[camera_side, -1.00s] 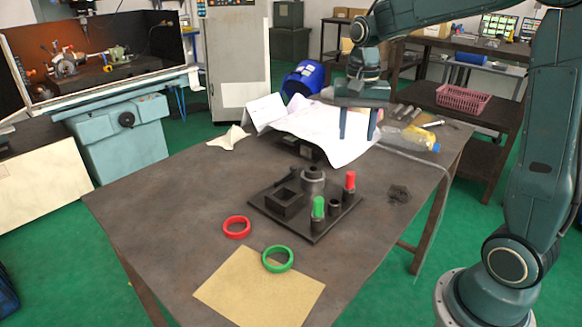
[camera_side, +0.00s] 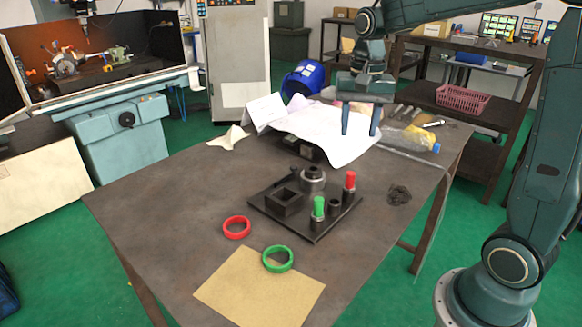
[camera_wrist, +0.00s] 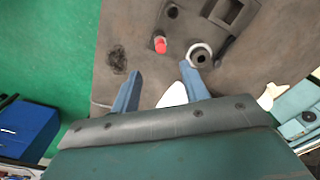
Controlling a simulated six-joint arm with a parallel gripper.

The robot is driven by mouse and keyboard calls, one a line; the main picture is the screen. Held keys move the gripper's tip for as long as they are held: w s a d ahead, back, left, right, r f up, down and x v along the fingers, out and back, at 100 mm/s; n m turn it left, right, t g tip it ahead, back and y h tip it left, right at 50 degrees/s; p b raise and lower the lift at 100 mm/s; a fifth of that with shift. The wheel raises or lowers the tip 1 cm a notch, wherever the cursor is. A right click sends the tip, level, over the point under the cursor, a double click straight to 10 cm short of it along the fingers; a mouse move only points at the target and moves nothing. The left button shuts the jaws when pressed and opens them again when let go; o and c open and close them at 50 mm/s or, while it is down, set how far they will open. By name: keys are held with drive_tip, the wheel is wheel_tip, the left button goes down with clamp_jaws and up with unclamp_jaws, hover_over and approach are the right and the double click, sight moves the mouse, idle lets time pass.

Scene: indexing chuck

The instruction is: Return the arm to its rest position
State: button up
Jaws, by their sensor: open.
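My gripper (camera_side: 360,119) is open and empty, raised above the far end of the table, over the white paper sheets (camera_side: 318,127). Its two blue fingers stand apart, and they also show in the wrist view (camera_wrist: 161,88) with nothing clamped between them. The dark fixture plate (camera_side: 318,232) lies on the table nearer the side camera, clear of my gripper. It bears a square block with a pocket (camera_side: 285,201), a round chuck (camera_side: 313,179), a green-topped peg (camera_side: 318,207) and a red-topped peg (camera_side: 350,181).
A red ring (camera_side: 237,227) and a green ring (camera_side: 277,259) lie on the table (camera_side: 160,208); the green one overlaps a tan sheet (camera_side: 258,292). A clear bottle (camera_side: 412,138) and tools lie near my gripper. A dark tangled patch (camera_side: 399,195) lies by the right edge.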

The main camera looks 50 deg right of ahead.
drive_tip(key=s+a+n+t, duration=0.2)
drive_tip(key=s+a+n, duration=0.2)
drive_tip(key=s, duration=0.4)
drive_tip(key=s+a+r+n+t, duration=0.1)
drive_tip(key=s+a+n+t, duration=0.2)
drive_tip(key=s+a+n, duration=0.2)
drive_tip(key=s+n, duration=0.1)
drive_tip(key=s, duration=0.2)
drive_tip(key=shift+s+a+r+n, duration=0.3)
drive_tip(key=shift+s, duration=0.1)
